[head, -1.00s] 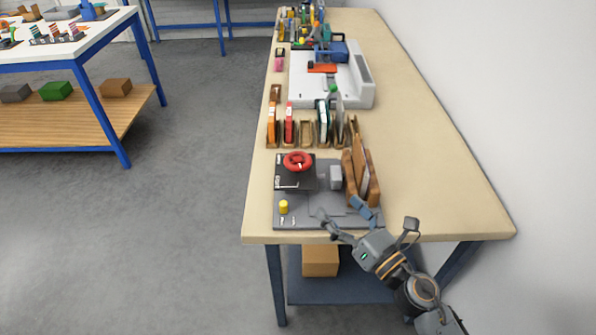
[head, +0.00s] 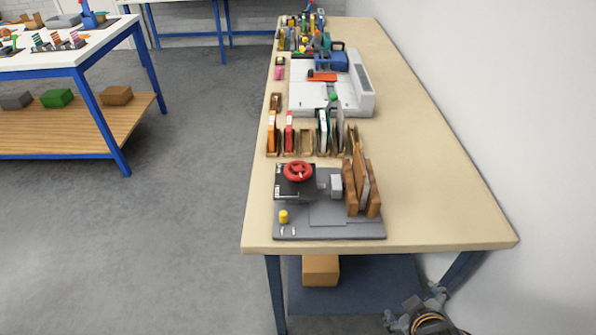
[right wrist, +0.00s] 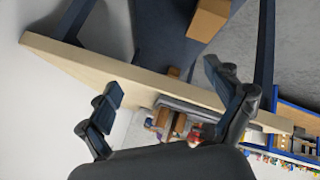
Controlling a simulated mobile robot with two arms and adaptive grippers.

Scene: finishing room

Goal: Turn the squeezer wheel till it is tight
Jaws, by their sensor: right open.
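The red squeezer wheel (head: 298,171) sits on a black block at the back left of a grey base plate (head: 328,216), near the front end of the bench. Nothing touches it. My right gripper (head: 415,304) is low at the bottom right of the head view, beyond the bench's near edge and well away from the wheel. In the right wrist view its two fingers (right wrist: 162,85) are spread with nothing between them. The bench edge and the fixture show small behind them; the wheel is not clear there. My left gripper is in no view.
A wooden holder with upright boards (head: 361,187) stands right of the wheel. A yellow knob (head: 283,216) is on the plate's front left. Racks of coloured pieces (head: 305,140) stand behind. The bench's right side (head: 435,190) is clear. A box (head: 320,270) lies on the lower shelf.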

